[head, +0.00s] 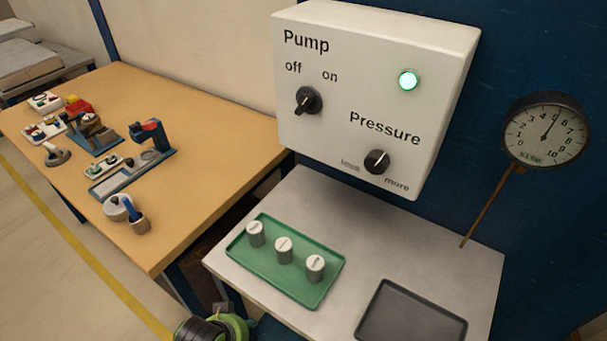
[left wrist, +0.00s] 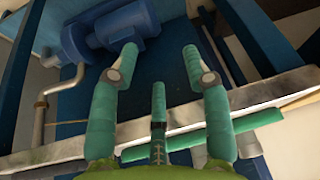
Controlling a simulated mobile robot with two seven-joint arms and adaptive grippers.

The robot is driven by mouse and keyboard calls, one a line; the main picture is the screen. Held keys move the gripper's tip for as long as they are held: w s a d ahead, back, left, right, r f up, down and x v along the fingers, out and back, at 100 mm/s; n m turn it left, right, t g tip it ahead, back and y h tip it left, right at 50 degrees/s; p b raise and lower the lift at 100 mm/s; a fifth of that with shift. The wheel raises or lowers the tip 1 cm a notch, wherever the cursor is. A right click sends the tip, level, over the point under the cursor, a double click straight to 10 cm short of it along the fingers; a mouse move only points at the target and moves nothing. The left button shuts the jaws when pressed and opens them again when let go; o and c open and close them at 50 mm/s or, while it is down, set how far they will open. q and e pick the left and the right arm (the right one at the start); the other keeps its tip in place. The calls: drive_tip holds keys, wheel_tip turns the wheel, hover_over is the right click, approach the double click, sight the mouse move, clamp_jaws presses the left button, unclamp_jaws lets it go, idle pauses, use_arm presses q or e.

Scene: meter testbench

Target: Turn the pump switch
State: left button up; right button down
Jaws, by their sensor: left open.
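The pump switch (head: 308,100) is a black knob on the white control box (head: 345,140), below the words "off" and "on". I cannot tell for sure which word its pointer faces. A round lamp (head: 409,80) on the box glows green-white. In the head view only a green and black part of my left arm shows at the bottom edge, well below the switch. My right gripper is in neither view.
A pressure knob (head: 377,162) sits lower on the box. The gauge (head: 546,130) reads about 5. A green tray (head: 262,268) with three weights and a dark tray (head: 410,315) lie on the grey bench. A blue pump (left wrist: 110,28) shows in the wrist view.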

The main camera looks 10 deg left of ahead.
use_arm(q)
drive_tip(key=w+r+t, duration=0.1)
drive_tip(key=w+r, duration=0.2)
drive_tip(key=r, duration=0.1)
drive_tip(key=w+r+m+t, duration=0.1)
drive_tip(key=w+r+t, duration=0.1)
drive_tip(key=w+r, duration=0.1)
drive_tip(key=w+d+r+t, duration=0.1)
drive_tip(key=w+r, duration=0.3)
drive_tip(key=r, duration=0.1)
drive_tip(key=shift+m+h, duration=0.3)
drive_tip(key=shift+m, duration=0.1)
drive_tip(key=w+d+r+m+t+h, duration=0.1)
drive_tip(key=w+r+m+t, duration=0.15)
drive_tip(key=w+r, duration=0.5)
drive_tip(key=m+t+h, duration=0.4)
drive_tip(key=t+h, duration=0.1)
drive_tip(key=t, duration=0.1)
approach(303, 108)
drive_tip(key=x, duration=0.3)
drive_tip(key=shift+g, duration=0.25)
drive_tip(key=p+x, duration=0.2)
drive_tip(key=x, duration=0.4)
drive_tip(key=shift+r, duration=0.2)
clamp_jaws()
